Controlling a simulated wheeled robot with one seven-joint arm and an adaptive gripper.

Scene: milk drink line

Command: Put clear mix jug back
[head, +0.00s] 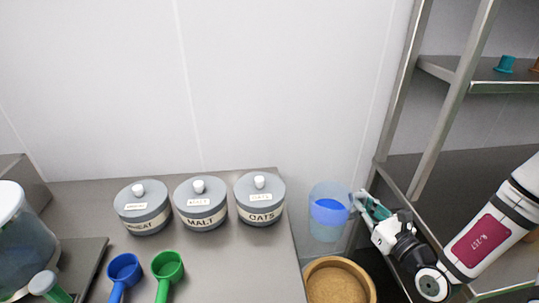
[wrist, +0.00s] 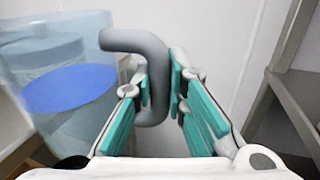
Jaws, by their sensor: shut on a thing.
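The clear mix jug (head: 328,229) is a see-through bluish vessel with a blue layer inside. In the head view it is held upright in the air, just right of the counter's right edge. My gripper (head: 368,206) is at its right side. In the wrist view the jug (wrist: 62,95) is at the left, and its grey curved handle (wrist: 140,42) passes between the teal pads of my gripper (wrist: 163,95), which is shut on it. The jug's base is out of the wrist view.
A round tan-rimmed container (head: 316,268) stands below the jug. The counter (head: 220,265) holds grey canisters labelled WHEAT, MALT (head: 201,204) and OATS (head: 260,199), a blue scoop (head: 124,270) and a green scoop (head: 167,267). A metal shelf rack (head: 455,75) stands at the right.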

